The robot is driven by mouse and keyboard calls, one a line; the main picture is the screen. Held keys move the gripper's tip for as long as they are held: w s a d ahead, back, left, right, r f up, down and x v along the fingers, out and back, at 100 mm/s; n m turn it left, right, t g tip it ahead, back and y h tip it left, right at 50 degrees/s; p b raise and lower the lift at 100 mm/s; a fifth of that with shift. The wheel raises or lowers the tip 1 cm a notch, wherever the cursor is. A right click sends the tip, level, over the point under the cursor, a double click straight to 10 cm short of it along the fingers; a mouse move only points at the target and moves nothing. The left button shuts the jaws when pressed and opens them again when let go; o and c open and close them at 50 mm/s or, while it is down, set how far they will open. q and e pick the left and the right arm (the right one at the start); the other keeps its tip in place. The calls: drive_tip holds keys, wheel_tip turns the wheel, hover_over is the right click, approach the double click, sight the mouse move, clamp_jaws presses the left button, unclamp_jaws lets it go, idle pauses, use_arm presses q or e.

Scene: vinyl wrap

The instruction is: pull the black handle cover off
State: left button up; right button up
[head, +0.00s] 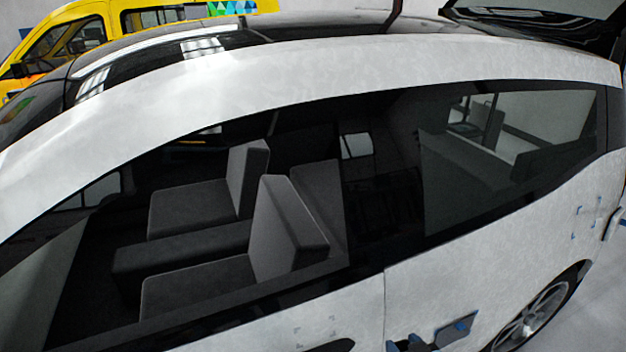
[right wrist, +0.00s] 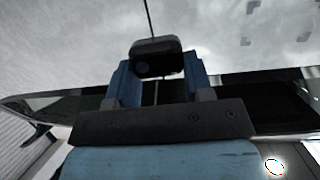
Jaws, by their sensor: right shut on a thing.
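The black handle cover (right wrist: 156,46) is a small dark block between the blue fingers of my right gripper (right wrist: 157,82) in the right wrist view. The gripper is shut on it. The white car door panel lies behind it, with a thin dark seam running up from the cover. I cannot tell whether the cover touches the door or is apart from it. In the head view my right gripper (head: 402,346) is at the bottom edge, near the door seam, and the held cover is not clear there. My left gripper is not in view.
The white car (head: 440,290) fills the head view, with dark side windows and seats inside. A black door handle part (head: 334,346) shows at the bottom edge, left of the seam. A rear wheel (head: 540,320) is at lower right. A yellow vehicle (head: 70,45) stands behind.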

drive_tip(key=s+d+r+m+h, duration=0.1)
drive_tip(key=d+r, duration=0.1)
drive_tip(key=r, duration=0.4)
drive_tip(key=s+d+r+m+h, duration=0.1)
drive_tip(key=r+h, duration=0.1)
drive_tip(key=r, duration=0.5)
drive_tip(key=shift+s+d+r+m+t, duration=0.25)
drive_tip(key=shift+d+m+t, duration=0.05)
drive_tip(key=shift+d+m, duration=0.1)
